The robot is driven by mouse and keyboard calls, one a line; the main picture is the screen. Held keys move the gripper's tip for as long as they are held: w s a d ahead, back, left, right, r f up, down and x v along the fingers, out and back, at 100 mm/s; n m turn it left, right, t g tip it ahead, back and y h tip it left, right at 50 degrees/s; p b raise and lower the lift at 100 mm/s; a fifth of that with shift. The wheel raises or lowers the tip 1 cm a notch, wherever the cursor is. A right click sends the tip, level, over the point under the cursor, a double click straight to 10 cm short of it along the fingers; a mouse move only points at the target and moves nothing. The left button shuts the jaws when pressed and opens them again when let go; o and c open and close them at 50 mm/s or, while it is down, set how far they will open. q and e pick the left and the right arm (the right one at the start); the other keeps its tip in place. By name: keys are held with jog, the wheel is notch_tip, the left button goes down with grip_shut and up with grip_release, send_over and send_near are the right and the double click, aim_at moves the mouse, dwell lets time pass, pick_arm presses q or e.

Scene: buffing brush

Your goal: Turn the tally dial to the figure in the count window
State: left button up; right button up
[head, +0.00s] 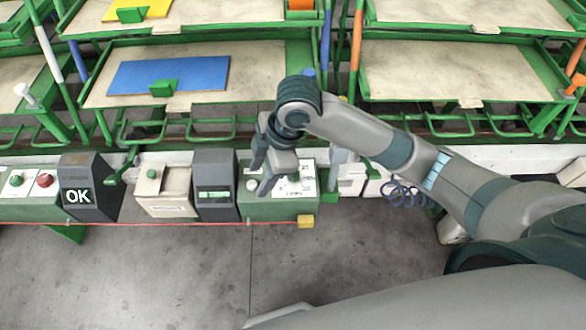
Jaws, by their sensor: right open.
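A green box (280,208) on the bench front carries a white dial plate (304,181) with dark markings too small to read. The dial's own knob is largely hidden behind my right gripper, so I cannot tell where it points. My right gripper (258,181) is open over the left part of this box, fingers pointing down and left. I cannot tell whether it touches anything. A dark grey housing just left of the box has a lit green count window (214,195); its figure is too small to read. My left gripper is not in view.
Green-framed racks (200,105) stand behind. A yellow block (305,221) sits at the box's front edge.

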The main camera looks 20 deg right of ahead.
jog(key=w+d+r+n+g+h, duration=0.1)
jog(key=w+d+r+n+h, duration=0.2)
jog(key=d+r, duration=0.5)
jog(key=shift+w+d+r+h, duration=0.4)
jog(key=shift+w, duration=0.15)
jog(key=shift+f, duration=0.15)
notch_tip(320, 180, down, 17)
jog(key=p, duration=0.3)
jog(key=shift+f, duration=0.1)
jog(key=c, duration=1.1)
